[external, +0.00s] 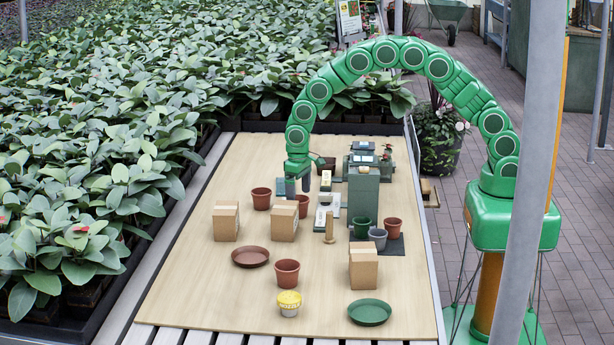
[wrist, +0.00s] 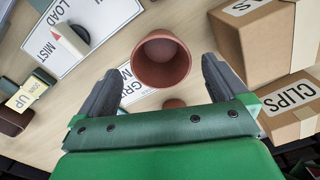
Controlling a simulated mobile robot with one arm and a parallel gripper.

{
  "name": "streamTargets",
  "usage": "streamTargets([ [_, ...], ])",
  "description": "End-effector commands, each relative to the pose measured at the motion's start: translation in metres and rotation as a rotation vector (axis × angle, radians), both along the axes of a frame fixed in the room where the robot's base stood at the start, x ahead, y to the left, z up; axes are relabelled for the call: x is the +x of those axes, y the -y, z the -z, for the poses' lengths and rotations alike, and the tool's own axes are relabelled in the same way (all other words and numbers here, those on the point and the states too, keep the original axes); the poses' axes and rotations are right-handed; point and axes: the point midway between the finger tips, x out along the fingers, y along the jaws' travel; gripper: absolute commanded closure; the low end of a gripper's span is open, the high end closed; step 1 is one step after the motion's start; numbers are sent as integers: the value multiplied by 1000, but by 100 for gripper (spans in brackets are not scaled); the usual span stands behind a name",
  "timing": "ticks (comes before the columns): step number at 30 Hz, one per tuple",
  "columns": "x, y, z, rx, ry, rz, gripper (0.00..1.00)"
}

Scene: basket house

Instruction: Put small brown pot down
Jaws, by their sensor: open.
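A small brown pot (wrist: 161,62) stands upright on the table in the wrist view, its open top facing the camera. My gripper (wrist: 160,70) is open, with one dark finger on each side of the pot and gaps between. In the external view my gripper (external: 298,184) points down low over the table, close to a brown pot (external: 303,206) partly hidden by a cardboard box. Whether the fingers touch it cannot be told there.
Cardboard boxes (wrist: 262,42) stand close on the right in the wrist view, one marked CLIPS. White label cards (wrist: 75,35) lie left. Other brown pots (external: 261,199), a brown saucer (external: 250,257) and a green saucer (external: 370,312) are on the table. The front left is bare.

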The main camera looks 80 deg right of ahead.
Motion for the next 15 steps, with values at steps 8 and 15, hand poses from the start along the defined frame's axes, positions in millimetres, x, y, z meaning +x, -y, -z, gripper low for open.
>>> streamTargets([
  [8,-1,-1,20,0,0,0,0],
  [15,-2,-2,51,0,-1,0,0],
])
